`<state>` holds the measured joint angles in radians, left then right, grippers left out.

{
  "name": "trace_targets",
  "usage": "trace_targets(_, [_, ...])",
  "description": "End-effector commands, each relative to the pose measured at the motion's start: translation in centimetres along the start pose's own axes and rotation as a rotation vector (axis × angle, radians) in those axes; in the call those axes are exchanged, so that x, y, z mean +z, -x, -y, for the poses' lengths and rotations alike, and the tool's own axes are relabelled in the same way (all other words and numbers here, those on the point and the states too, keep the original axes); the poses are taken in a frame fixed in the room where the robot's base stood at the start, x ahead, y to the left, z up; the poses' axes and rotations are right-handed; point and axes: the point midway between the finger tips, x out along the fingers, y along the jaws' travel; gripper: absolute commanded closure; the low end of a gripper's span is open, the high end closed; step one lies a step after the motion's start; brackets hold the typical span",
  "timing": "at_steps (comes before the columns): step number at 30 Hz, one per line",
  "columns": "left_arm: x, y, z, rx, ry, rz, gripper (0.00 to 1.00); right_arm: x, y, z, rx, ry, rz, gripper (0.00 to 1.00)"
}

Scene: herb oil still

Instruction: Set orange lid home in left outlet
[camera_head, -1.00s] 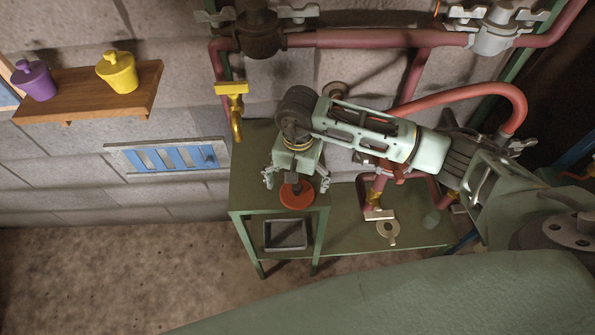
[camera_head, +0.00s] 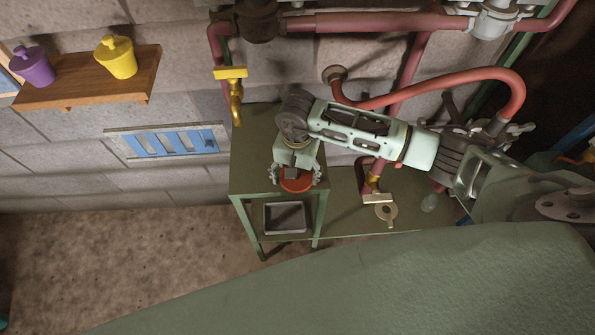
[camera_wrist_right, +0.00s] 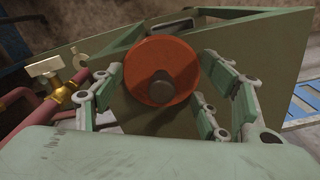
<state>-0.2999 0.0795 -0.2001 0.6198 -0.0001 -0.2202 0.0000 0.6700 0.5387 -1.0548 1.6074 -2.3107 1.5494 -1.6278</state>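The orange lid (camera_head: 297,184) is a flat round disc on the upper green stand, close to its front edge. Its dark round knob (camera_wrist_right: 162,87) shows in the right wrist view, where the orange disc (camera_wrist_right: 158,58) is seen face on. My right gripper (camera_head: 296,178) is directly over the lid, with fingers spread to either side of it. In the wrist view the fingers stand apart, with the lid between them. A yellow tap (camera_head: 235,95) hangs from the left red pipe, behind the stand. My left gripper is out of view.
A grey tray (camera_head: 285,217) sits below the stand's top. A lower green bench (camera_head: 345,215) to the right holds a brass valve (camera_head: 375,183) and a flat ring tag (camera_head: 386,213). A wooden shelf (camera_head: 85,85) carries purple (camera_head: 35,68) and yellow (camera_head: 118,58) pots.

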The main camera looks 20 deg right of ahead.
Motion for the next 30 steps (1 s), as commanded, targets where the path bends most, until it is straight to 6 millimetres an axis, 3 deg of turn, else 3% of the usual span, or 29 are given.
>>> trace_targets(21, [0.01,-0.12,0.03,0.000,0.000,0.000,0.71,0.35,-0.67,-0.31,0.009,0.001,0.007,1.00])
trace_targets(30, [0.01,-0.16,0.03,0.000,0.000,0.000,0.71,0.30,-0.74,-0.35,0.010,0.000,0.006,1.00])
